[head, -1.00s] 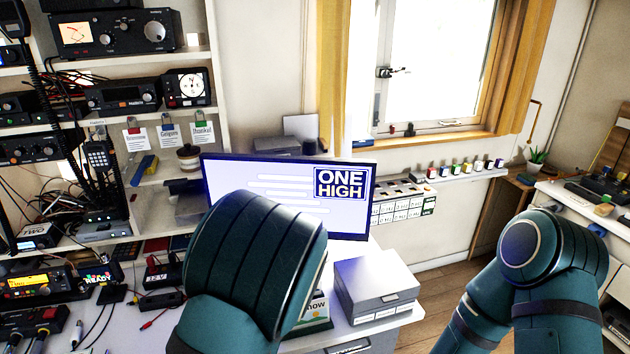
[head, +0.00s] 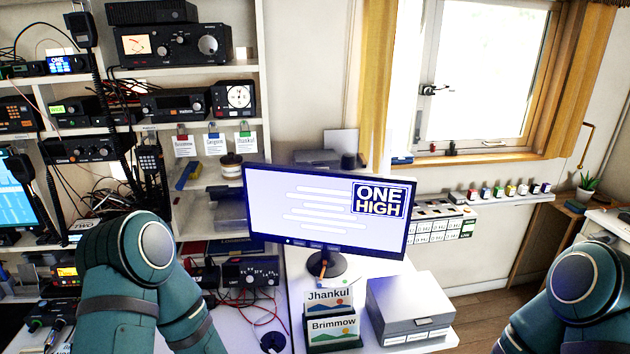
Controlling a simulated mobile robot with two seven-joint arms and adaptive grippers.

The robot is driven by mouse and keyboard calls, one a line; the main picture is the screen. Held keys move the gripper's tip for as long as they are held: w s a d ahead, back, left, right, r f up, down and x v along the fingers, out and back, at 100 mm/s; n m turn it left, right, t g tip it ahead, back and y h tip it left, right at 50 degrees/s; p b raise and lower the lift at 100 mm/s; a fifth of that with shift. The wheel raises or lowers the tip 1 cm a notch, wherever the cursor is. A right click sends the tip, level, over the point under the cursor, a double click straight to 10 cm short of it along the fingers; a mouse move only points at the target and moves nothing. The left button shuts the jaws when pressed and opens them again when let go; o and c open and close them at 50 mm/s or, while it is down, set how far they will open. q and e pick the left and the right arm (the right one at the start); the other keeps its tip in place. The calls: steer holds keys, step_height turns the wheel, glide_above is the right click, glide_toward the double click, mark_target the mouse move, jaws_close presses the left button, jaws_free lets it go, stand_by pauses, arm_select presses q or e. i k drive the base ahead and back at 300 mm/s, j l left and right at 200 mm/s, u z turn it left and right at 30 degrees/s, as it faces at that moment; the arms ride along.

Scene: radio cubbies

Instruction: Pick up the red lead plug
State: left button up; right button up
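A red lead (head: 262,318) lies in loose loops on the white desk in front of a small dark box (head: 250,272) with knobs. A thin black lead lies close to it. I cannot make out the red lead's plug at this size. My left arm stands at the lower left and covers part of the desk. My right arm is at the lower right edge. Neither gripper is in the picture, so I cannot see their fingers.
A card holder (head: 333,343) with "Jhankul" and "Brimmow" cards and a grey box (head: 410,300) stand to the right. Shelves of radios (head: 172,45) with hanging cables fill the left.

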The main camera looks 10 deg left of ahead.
mark_target(187, 262)
steer(key=u, duration=1.05)
steer(key=i+j, duration=0.2)
steer(key=i, duration=0.3)
steer(key=j+z, duration=0.1)
steer(key=z, duration=0.75)
steer(key=j+z, duration=0.15)
steer(key=z, duration=0.65)
steer(key=k+j+z, duration=0.25)
steer(key=j+z, duration=0.15)
steer(key=k+j+z, duration=0.25)
steer(key=z, duration=0.2)
steer(key=j, duration=0.15)
